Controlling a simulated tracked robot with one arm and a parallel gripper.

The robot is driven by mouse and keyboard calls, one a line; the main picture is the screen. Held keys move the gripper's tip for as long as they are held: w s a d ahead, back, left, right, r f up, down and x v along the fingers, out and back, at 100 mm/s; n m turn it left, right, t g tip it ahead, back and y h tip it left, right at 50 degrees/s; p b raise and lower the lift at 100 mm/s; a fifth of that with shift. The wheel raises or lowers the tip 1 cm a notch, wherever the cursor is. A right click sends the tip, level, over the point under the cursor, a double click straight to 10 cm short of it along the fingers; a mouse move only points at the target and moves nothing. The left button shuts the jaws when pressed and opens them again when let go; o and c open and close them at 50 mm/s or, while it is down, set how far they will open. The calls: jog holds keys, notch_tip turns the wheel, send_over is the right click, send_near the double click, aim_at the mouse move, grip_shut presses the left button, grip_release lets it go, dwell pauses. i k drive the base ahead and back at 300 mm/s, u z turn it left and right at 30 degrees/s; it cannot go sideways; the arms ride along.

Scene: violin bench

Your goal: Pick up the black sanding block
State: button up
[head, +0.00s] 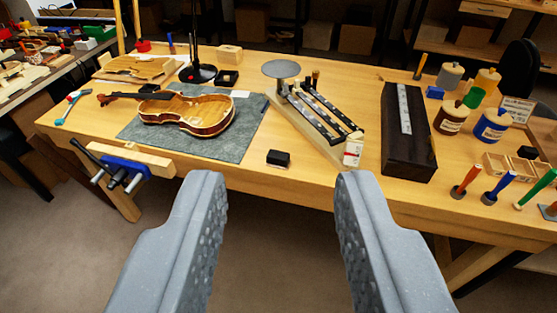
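The black sanding block (278,158) is a small dark block lying on the wooden bench near its front edge, just right of the grey mat. My gripper (275,182) is open and empty. Its two grey fingers stand wide apart in the foreground, in front of the bench edge. In the picture the block shows in the gap between the fingertips, farther off than they are. Nothing touches the block.
A violin body (190,112) lies on the grey mat (150,130) to the left. A wooden rack with dark bars (318,110) and a dark long block (407,135) stand to the right. A blue vise (125,170) juts from the front left. Jars (450,117) and upright tools crowd the right.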

aim_at(275, 158)
jog(key=z, duration=2.2)
jog(key=i, duration=1.25)
jog(key=u, duration=2.95)
jog(key=i, duration=0.95)
jog(key=u, duration=0.05)
